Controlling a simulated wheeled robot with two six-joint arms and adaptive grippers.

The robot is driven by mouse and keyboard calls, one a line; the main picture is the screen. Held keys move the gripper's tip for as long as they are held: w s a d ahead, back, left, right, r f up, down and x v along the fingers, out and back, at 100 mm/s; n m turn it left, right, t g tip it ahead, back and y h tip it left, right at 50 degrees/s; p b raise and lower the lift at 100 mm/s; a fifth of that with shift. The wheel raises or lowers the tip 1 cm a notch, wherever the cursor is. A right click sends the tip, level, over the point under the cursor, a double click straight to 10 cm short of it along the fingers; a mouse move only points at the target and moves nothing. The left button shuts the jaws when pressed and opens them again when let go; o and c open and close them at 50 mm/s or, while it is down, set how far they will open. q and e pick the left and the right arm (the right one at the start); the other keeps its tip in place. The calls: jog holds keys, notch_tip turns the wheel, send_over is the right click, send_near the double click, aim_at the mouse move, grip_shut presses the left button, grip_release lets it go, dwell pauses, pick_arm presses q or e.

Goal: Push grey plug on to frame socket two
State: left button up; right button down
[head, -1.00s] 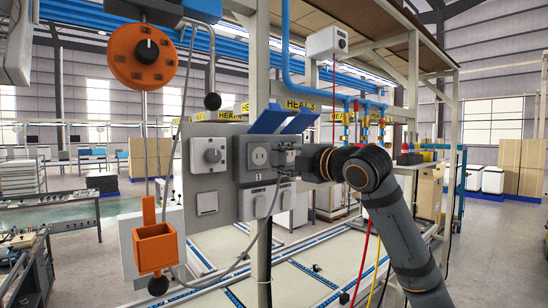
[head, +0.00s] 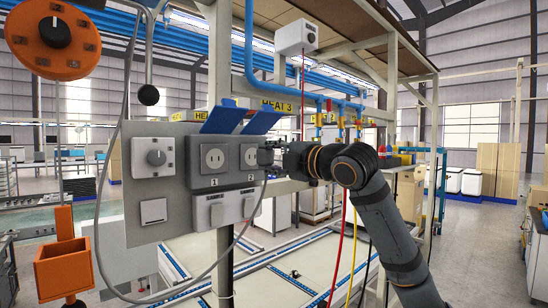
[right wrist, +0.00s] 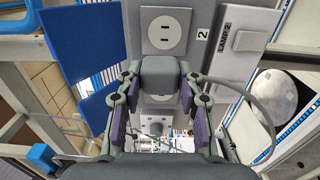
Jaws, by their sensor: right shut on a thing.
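My right gripper (head: 268,153) is shut on the grey plug (right wrist: 160,76), a rounded block between its fingertips in the right wrist view. In the head view the plug is small and mostly hidden by the gripper, just right of socket two (head: 250,156). My left gripper is not in view.
Blue flaps (head: 262,122) stand raised above the sockets. Lamp switches (head: 237,207) sit below. A grey cable (head: 225,254) loops under the panel.

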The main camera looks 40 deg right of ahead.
aim_at(261, 157)
jog(key=w+d+p, duration=0.1)
jog(key=w+d, duration=0.1)
jog(key=w+d+p, duration=0.1)
jog(key=w, duration=0.1)
jog(key=shift+f+p, duration=0.3)
jog(key=shift+w+a+r+p, duration=0.1)
jog(key=shift+w+a+p, duration=0.15)
jog(key=shift+a, duration=0.2)
jog(key=shift+w+a+r+p, duration=0.1)
jog(key=shift+w+a+p, duration=0.15)
jog(key=shift+a, duration=0.2)
jog(key=shift+w+f, duration=0.1)
jog(key=shift+w+d+f, duration=0.1)
jog(key=shift+d, duration=0.05)
jog(key=shift+d+f, duration=0.1)
jog(key=shift+d, duration=0.25)
jog(key=shift+a, duration=0.25)
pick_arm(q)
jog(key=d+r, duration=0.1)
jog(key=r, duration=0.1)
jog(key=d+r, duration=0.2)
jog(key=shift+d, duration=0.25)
